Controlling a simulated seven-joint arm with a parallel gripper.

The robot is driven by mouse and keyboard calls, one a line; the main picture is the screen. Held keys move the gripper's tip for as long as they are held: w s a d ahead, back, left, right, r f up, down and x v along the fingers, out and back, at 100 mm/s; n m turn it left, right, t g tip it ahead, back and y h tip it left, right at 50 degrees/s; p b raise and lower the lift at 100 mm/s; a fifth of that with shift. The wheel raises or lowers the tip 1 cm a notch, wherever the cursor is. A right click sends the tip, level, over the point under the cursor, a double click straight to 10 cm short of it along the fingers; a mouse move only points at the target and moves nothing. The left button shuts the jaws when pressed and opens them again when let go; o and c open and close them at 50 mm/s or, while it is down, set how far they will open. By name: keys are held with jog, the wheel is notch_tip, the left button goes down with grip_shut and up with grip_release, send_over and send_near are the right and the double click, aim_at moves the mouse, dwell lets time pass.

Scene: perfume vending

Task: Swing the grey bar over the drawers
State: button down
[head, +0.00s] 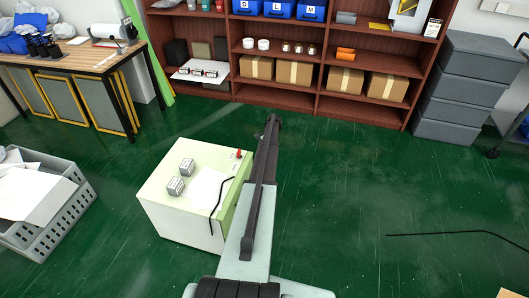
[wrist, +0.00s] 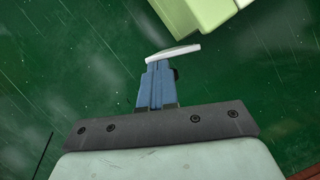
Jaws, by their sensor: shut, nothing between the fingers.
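My gripper (wrist: 160,68) shows in the wrist view with its blue fingers together. A thin pale curved piece (wrist: 172,53) lies across the fingertips; I cannot tell what it is. The gripper is over the green floor, apart from a pale green box-like body (wrist: 197,12) at the top. In the head view a low cabinet (head: 160,213), white with a pale green side, stands left of my arm, which partly hides it. Grey stacked drawers (head: 461,88) stand at the far right. I cannot make out the grey bar for certain in either view.
Two small grey boxes (head: 175,186), a white sheet (head: 208,190) and a thin black curved piece (head: 218,190) are on the low cabinet. A grey crate (head: 75,205) stands left. Brown shelves (head: 312,97) line the back. The floor (head: 340,190) to the right is mostly free.

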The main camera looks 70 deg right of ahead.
jog(key=a+m, duration=0.1)
jog(key=a+m+t, duration=0.1)
jog(key=m, duration=0.1)
jog(key=shift+w+a+m+h, duration=0.1)
jog(key=shift+m+h, duration=0.2)
jog(key=shift+h, duration=0.1)
jog(key=w+a+m+h, duration=0.1)
jog(key=m, duration=0.1)
jog(key=a+m+t, duration=0.1)
jog(key=m, duration=0.2)
jog(key=w+a+m+h, duration=0.1)
jog(key=m, duration=0.1)
jog(key=shift+w+m+h, duration=0.3)
jog(key=shift+w, duration=0.1)
